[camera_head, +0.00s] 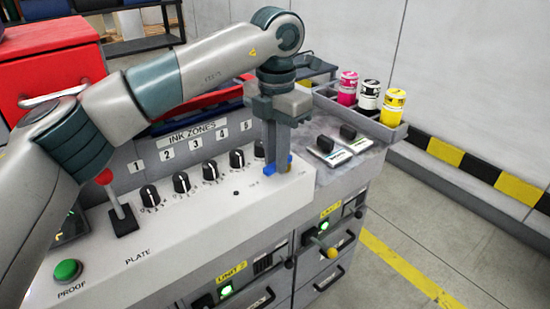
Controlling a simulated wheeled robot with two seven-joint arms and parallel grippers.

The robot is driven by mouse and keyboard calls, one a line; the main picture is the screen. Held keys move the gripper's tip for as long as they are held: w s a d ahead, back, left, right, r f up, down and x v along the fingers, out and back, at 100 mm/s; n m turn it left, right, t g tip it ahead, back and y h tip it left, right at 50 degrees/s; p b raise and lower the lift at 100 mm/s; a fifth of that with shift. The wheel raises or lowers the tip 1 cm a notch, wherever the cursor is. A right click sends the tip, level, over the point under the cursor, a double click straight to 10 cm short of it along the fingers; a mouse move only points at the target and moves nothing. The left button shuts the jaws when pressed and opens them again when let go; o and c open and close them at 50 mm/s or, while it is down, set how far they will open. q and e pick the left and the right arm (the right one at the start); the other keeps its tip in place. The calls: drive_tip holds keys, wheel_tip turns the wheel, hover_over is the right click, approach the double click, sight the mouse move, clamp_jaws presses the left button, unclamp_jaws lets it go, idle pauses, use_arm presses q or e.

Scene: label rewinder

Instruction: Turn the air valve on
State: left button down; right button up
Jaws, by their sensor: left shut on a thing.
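My left arm reaches across from the left, and its gripper (279,170) points down at the right end of the white console top. The gripper is shut on a small blue handle (289,161), which I take to be the air valve. Blue shows on the right side of the fingers and a little on the left. The fingers hide most of the handle, so its exact angle is unclear. Small markings on the panel beside it are too small to read. My right gripper is not in view.
A row of black ink-zone knobs (181,182) lies left of the gripper. A red-topped lever (121,207) and a green PROOF button (67,271) are further left. A tray (340,106) of ink cans stands at the back right. Open floor (440,220) lies to the right.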

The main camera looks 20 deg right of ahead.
use_arm(q)
drive_tip(key=shift+f+n+b, duration=0.15)
drive_tip(key=shift+n+b, duration=0.15)
drive_tip(key=n+b, duration=0.2)
drive_tip(key=s+d+n+b, duration=0.1)
drive_tip(key=n, duration=0.1)
drive_tip(key=n+b, duration=0.2)
drive_tip(key=shift+s+d+n+b, duration=0.15)
drive_tip(key=shift+d+n+b, duration=0.15)
drive_tip(key=shift+n, duration=0.1)
drive_tip(key=shift+d+n+b, duration=0.15)
drive_tip(key=shift+n+b, duration=0.4)
drive_tip(key=shift+n, duration=0.45)
drive_tip(key=shift+s+d+r+n, duration=0.1)
drive_tip(key=shift+d+r+n, duration=0.1)
drive_tip(key=shift+n, duration=0.4)
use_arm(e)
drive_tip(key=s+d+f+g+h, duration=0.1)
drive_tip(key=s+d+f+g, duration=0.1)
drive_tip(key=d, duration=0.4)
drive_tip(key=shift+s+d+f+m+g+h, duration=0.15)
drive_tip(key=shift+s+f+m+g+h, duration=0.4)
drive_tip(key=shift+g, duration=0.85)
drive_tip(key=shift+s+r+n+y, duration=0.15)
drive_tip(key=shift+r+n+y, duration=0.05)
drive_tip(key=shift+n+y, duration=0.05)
use_arm(q)
drive_tip(key=c, duration=1.7)
unclamp_jaws()
